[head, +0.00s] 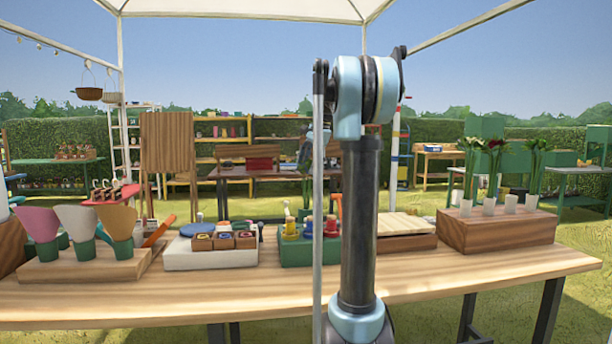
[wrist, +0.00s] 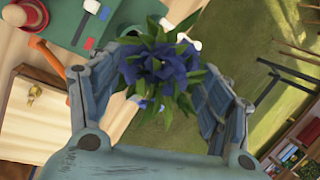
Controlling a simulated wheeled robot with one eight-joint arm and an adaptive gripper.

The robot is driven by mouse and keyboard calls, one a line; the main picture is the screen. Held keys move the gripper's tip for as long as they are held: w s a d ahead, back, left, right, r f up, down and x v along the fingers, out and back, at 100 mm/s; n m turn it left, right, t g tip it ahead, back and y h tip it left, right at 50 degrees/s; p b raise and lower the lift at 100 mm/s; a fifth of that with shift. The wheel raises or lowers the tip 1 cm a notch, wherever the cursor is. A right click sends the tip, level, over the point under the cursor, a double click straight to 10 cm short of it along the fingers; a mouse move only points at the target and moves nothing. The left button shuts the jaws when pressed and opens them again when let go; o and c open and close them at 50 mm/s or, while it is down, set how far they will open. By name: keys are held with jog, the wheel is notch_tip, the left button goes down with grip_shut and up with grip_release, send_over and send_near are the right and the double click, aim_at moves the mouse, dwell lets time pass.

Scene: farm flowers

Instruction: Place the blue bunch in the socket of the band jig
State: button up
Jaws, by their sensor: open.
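The blue bunch (wrist: 160,66), dark blue flowers with green leaves, shows in the wrist view between the two fingers of my gripper (wrist: 160,85). The fingers are spread on either side of it. I cannot tell whether they touch it, and its stems are hidden under the flowers. In the head view my arm hides most of the gripper, and I cannot make out the blue bunch. A green block with coloured spools (head: 310,251) stands on the table behind my arm. I cannot tell for certain which fixture is the band jig, and no socket is clear.
The wooden table (head: 455,270) has a bare front strip. On it stand a block of paper cones (head: 85,266), a white tray (head: 210,259), a slatted wooden box (head: 405,228) and a block with flowers in white sleeves (head: 498,232). An orange-handled tool (head: 158,232) lies at left.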

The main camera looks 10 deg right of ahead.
jog(key=v, duration=0.8)
